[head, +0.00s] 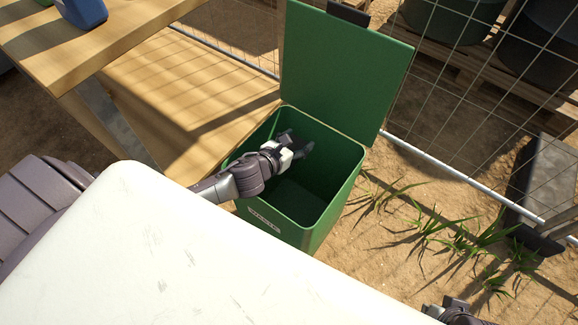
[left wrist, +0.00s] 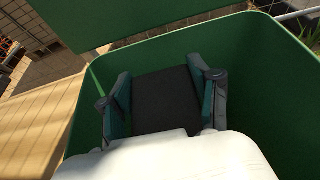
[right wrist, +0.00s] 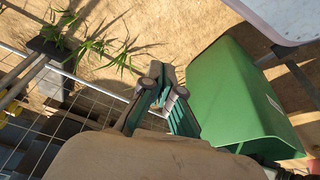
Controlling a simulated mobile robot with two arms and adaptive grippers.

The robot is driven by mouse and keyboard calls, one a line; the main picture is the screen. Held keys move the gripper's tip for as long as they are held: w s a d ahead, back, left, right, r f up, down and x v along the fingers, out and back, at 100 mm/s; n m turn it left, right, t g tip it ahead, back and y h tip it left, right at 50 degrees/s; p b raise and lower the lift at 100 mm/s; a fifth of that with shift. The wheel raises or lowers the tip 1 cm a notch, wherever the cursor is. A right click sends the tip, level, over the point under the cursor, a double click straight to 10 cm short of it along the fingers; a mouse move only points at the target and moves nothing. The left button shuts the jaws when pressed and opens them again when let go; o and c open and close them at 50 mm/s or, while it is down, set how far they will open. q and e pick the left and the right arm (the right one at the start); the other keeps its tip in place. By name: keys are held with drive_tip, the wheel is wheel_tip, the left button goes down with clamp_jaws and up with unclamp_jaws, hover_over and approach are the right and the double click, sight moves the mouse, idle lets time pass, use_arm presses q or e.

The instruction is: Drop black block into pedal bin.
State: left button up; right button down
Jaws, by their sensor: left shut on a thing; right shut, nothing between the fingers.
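The green pedal bin (head: 325,215) stands on the sand with its lid (head: 345,75) raised. My left gripper (head: 302,146) is over the bin's open mouth, inside its rim. In the left wrist view, the gripper (left wrist: 162,85) is shut on the black block (left wrist: 166,100), with a finger on each side and the bin's green walls (left wrist: 265,75) around. In the head view I cannot tell the block from the dark fingers. My right gripper (right wrist: 160,78) is shut and empty, away from the bin, which also shows in the right wrist view (right wrist: 235,100).
A wooden table (head: 110,45) with a blue object (head: 82,12) on it is at the upper left. A wire fence (head: 455,90) runs behind the bin. Grass tufts (head: 455,235) grow on the sand to the right. A white surface (head: 170,260) fills the head view's lower front.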

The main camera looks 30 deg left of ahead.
use_arm(q)
drive_tip(key=shift+f, duration=0.2)
use_arm(e)
drive_tip(key=shift+s+r, duration=0.2)
drive_tip(key=shift+r, duration=0.3)
use_arm(q)
drive_tip(key=o, duration=1.4)
drive_tip(key=shift+s, duration=0.1)
drive_tip(key=shift+s+a, duration=0.1)
drive_tip(key=shift+s, duration=0.25)
drive_tip(key=v, duration=1.1)
drive_tip(key=shift+r, duration=0.1)
